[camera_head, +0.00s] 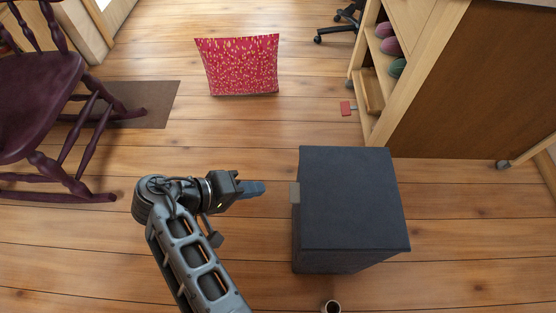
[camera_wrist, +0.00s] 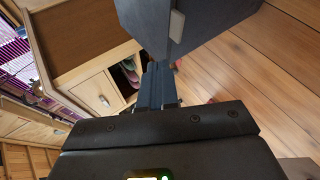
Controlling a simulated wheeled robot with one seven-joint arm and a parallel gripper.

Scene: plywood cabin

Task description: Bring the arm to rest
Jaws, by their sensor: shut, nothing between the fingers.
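My gripper (camera_head: 256,189) is at the end of my bent arm, to the left of a dark grey box (camera_head: 350,200) in the head view. Its fingers are shut and empty, pointing right toward the box's left side, with a small gap between them and a light tab (camera_head: 295,193) there. In the wrist view the shut fingers (camera_wrist: 158,85) are in the middle, and the box (camera_wrist: 165,25) with its light tab (camera_wrist: 177,25) is just beyond and above them.
A purple rocking chair (camera_head: 40,85) stands at left on a brown mat (camera_head: 145,103). A red patterned cushion (camera_head: 238,66) is on the floor behind. A wooden shelf unit (camera_head: 430,70) stands at upper right. A small cup (camera_head: 331,307) sits at the bottom edge. Floor between is clear.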

